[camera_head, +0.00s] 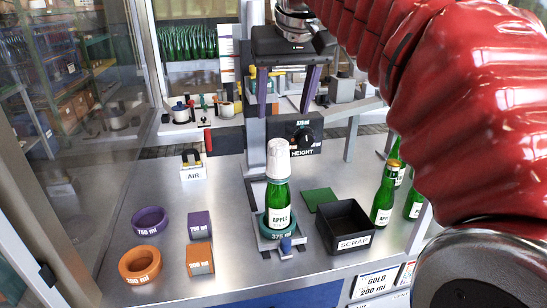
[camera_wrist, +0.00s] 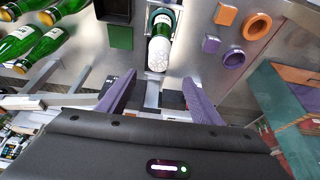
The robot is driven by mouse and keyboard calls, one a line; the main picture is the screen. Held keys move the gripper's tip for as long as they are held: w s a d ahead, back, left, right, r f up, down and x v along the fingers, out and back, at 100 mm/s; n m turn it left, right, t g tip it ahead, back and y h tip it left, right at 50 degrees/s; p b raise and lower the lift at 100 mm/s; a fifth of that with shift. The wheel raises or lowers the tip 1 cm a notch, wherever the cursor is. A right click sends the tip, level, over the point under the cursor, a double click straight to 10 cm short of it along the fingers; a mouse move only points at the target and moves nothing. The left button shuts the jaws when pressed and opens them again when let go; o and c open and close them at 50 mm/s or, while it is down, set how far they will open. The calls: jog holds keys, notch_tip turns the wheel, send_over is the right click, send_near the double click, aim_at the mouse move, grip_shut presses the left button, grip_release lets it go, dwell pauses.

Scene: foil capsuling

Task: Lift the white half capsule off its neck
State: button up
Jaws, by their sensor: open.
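The white half capsule (camera_head: 278,158) sits over the neck of a green bottle (camera_head: 279,208) labelled APPLE, which stands upright in a teal 375 ml ring holder (camera_head: 268,235). In the wrist view the white capsule (camera_wrist: 157,56) shows beyond and between my fingertips, with the green bottle (camera_wrist: 162,24) behind it. My gripper (camera_head: 285,113) has two purple fingers hanging above the capsule in the head view. They are apart, with nothing between them, and do not touch the capsule. The wrist view shows my gripper (camera_wrist: 160,78) open as well.
A black SCRAP bin (camera_head: 344,228) stands right of the bottle, beside a green pad (camera_head: 319,199). More green bottles (camera_head: 384,197) stand farther right. Purple (camera_head: 151,221) and orange (camera_head: 140,262) rings and small blocks (camera_head: 199,226) lie left. A HEIGHT dial (camera_head: 304,138) is behind the bottle.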

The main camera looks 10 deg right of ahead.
aim_at(278, 142)
jog(key=x, duration=0.7)
jog(key=shift+w+f, duration=0.2)
jog(key=shift+f, duration=0.25)
jog(key=shift+w+d+x, duration=0.1)
jog(key=shift+x, duration=1.2)
jog(key=shift+w+d+x, duration=0.1)
jog(key=shift+x, duration=1.2)
jog(key=shift+c, duration=0.7)
jog(key=c, duration=0.6)
